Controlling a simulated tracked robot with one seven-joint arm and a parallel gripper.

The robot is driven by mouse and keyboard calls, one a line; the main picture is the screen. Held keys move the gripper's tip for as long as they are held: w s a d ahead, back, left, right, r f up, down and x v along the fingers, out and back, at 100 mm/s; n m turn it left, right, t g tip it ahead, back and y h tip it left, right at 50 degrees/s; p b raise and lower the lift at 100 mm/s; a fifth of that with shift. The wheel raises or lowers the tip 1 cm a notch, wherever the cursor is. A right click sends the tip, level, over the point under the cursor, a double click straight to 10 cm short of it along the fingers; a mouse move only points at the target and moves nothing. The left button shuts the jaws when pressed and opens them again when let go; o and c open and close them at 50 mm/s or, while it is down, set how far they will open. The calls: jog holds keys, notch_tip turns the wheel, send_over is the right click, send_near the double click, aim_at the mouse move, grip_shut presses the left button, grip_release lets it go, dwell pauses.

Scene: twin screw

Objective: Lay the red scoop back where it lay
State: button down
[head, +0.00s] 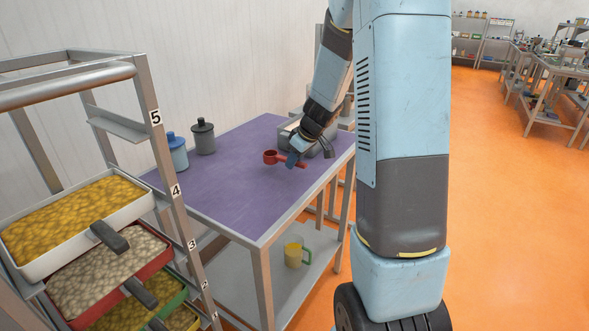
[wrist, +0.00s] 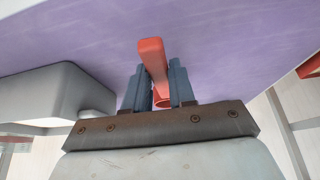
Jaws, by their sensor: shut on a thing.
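The red scoop (head: 271,157) is at the right part of the purple-topped table (head: 225,185) in the head view, its round cup to the left and its handle to the right. My gripper (head: 293,160) is shut on the scoop's handle. In the wrist view the red handle (wrist: 152,62) stands between the two blue-grey fingers of my gripper (wrist: 160,85), with the purple top behind it. The cup is mostly hidden in the wrist view. I cannot tell whether the scoop touches the table top or is held just above it.
A grey machine (head: 318,143) stands at the table's back right, close to my gripper. A blue jar (head: 177,155) and a dark grey jar (head: 203,137) stand at the back left. A rack with filled trays (head: 75,262) is at the left. The table's middle is clear.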

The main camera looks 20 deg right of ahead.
jog(key=shift+a+f, duration=0.1)
jog(key=shift+f, duration=1.55)
jog(key=c, duration=0.9)
grip_release()
jog(key=shift+c, duration=0.2)
jog(key=shift+r, duration=0.1)
jog(key=v, duration=1.2)
jog(key=s+a+r+m, duration=0.2)
jog(key=s+a+r, duration=0.65)
jog(key=s, duration=0.25)
jog(key=s+r+m+h, duration=0.1)
jog(key=s+r+m, duration=0.1)
jog(key=s, duration=0.5)
jog(key=s+a+r+m+t+h, duration=0.1)
jog(key=s+r+m+h, duration=0.1)
jog(key=s, duration=0.6)
jog(key=shift+s+m, duration=0.25)
jog(key=shift+m, duration=0.15)
